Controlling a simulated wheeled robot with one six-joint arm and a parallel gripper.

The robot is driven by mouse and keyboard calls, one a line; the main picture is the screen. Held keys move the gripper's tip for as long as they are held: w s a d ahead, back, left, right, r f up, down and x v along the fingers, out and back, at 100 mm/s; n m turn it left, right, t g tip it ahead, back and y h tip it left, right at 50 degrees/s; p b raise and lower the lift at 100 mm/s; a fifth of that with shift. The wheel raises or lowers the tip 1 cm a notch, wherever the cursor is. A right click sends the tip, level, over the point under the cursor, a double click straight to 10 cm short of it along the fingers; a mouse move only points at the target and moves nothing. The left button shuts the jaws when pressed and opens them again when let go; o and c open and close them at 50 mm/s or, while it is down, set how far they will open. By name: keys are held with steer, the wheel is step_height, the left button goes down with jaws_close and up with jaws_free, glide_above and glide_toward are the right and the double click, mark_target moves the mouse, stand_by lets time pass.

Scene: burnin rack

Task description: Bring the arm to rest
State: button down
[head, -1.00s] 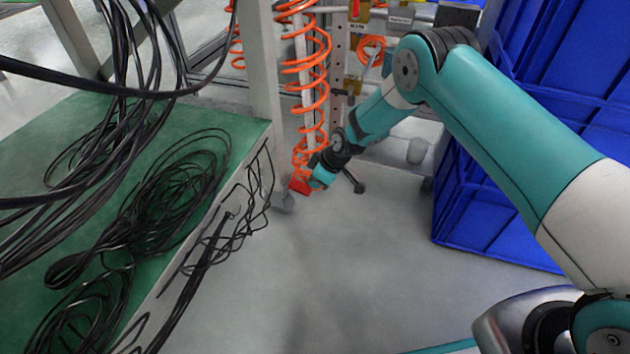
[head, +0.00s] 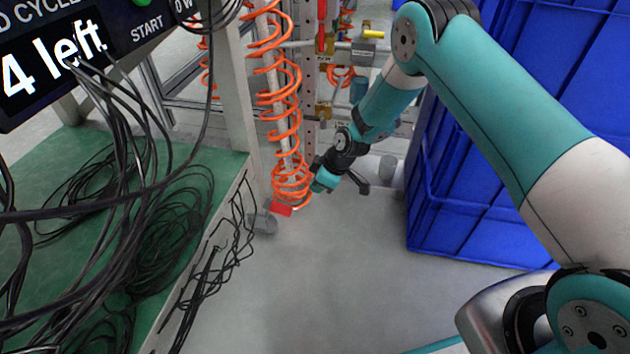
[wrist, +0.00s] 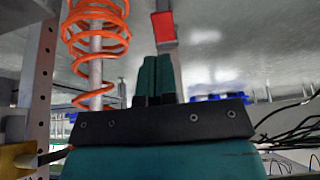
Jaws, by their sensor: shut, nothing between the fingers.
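My arm (head: 505,125) rises from the lower right, bends at the elbow near the top and reaches down toward the middle of the head view.
An orange coiled hose (head: 277,100) hangs beside a post. A red piece (head: 281,208) is near its lower end. Blue crates (head: 470,195) stand right. A green-topped bench (head: 200,190) with black cables and a black screen (head: 55,60) reading "4 left" are left. Floor (head: 330,290) between is clear.

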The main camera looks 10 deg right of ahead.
steer(key=s+a+r+m+p, duration=0.15)
steer(key=s+r, duration=0.25)
steer(key=r, duration=0.6)
steer(key=s+r+g+p, duration=0.1)
steer(key=s+r+p, duration=0.15)
steer(key=r, duration=0.75)
steer(key=s+a+r+m+p, duration=0.1)
steer(key=s+r, duration=0.4)
steer(key=r, duration=0.5)
steer(key=s+d+r+m+g+p, duration=0.1)
steer(key=s+r+p, duration=0.1)
steer(key=s+r, duration=0.7)
steer(key=s+d+r+m+p, duration=0.15)
steer(key=s+r, duration=0.35)
steer(key=s, duration=0.8)
step_height(320, 180, up, 38)
steer(key=p, duration=3.8)
steer(key=shift+m, duration=0.3)
steer(key=shift+s, duration=0.2)
